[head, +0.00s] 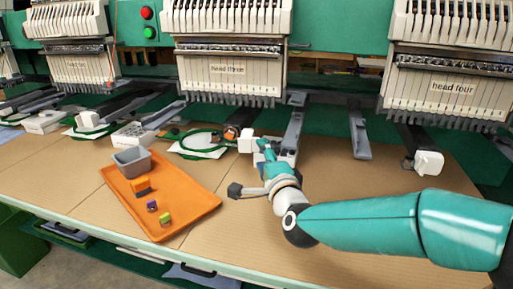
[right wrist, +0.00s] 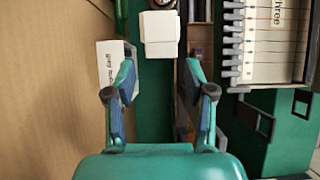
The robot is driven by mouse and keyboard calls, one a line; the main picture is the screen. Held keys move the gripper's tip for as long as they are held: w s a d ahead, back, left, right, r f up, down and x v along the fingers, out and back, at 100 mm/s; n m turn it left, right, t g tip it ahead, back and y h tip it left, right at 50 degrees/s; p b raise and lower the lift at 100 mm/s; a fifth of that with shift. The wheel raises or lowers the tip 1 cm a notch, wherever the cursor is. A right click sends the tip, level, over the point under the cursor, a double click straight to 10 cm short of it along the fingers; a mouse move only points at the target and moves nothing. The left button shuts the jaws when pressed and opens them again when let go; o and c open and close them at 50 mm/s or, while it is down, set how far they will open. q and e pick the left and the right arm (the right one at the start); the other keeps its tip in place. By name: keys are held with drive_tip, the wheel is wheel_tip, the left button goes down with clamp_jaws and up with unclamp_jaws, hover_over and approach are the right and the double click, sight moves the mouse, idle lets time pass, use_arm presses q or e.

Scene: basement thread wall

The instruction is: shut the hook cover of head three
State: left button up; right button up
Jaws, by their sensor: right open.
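Head three (head: 227,69) is the middle machine head in the head view. Its white, block-shaped hook cover (head: 246,141) is at the front end of the arm below, beside a round brownish hook (head: 231,132). In the right wrist view the cover (right wrist: 160,30) lies just beyond the fingertips, with part of the round hook (right wrist: 161,4) showing past it, so the cover looks open. My right gripper (head: 262,149) is open and empty, close to the cover. In the right wrist view its fingers (right wrist: 161,72) stand apart and do not visibly touch the cover. My left gripper is out of view.
An orange tray (head: 190,219) with a grey bin (head: 131,161) and small coloured blocks lies left of my right arm. A green hoop (head: 200,143) is left of the cover. Head four (head: 452,88) has a white cover (head: 428,162). The front tabletop is mostly clear.

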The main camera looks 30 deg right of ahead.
sight(250, 140)
drive_tip(key=shift+x, duration=2.45)
